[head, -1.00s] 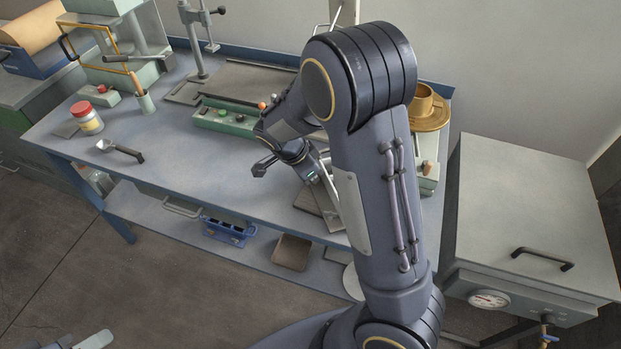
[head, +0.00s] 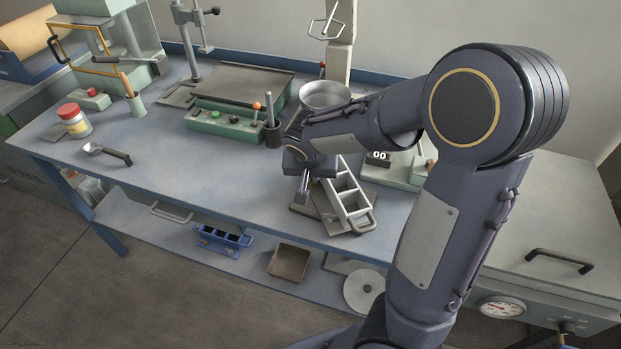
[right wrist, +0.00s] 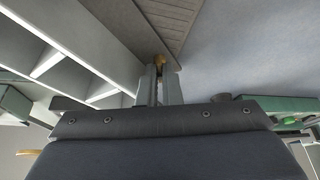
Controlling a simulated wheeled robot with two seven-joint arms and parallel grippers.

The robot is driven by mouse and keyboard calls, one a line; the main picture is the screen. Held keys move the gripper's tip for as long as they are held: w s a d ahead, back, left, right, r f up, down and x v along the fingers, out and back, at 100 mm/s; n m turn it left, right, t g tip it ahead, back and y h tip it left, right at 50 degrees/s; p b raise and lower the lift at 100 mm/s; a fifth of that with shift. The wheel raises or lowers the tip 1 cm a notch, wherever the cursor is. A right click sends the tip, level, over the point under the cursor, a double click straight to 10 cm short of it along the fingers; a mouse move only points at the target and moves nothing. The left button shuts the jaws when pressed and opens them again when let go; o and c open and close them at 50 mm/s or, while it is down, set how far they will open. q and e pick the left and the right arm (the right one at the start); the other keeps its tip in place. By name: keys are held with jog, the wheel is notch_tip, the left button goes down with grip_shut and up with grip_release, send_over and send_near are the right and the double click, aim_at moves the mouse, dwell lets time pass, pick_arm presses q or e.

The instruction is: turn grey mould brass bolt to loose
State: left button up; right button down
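The grey mould (head: 346,196), a long open mould with several compartments, lies on a board on the bench at centre right. In the right wrist view the mould (right wrist: 62,62) fills the upper left. A small brass bolt (right wrist: 159,61) shows at the mould's side edge, at my fingertips. My right gripper (head: 303,197) points down beside the mould's left side. In the right wrist view its fingers (right wrist: 159,78) are close together, with the bolt between their tips. The bolt is too small to make out in the head view. My left gripper is out of view.
A metal pot (head: 325,95) stands behind my right forearm. A green button box (head: 228,121) and a dark cup (head: 273,135) stand left of the mould. A blue mould (head: 222,239) and a brown tray (head: 289,262) are on the lower shelf. The bench's front left is mostly clear.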

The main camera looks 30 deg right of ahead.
jog(key=shift+d+n+t+y, duration=0.15)
jog(key=shift+n+y, duration=0.15)
jog(key=shift+n, duration=0.5)
jog(key=shift+n+t+y, duration=0.15)
jog(key=shift+n+y, duration=0.15)
jog(key=shift+n, duration=0.5)
jog(key=c, duration=1.6)
grip_release()
jog(key=shift+s, duration=0.1)
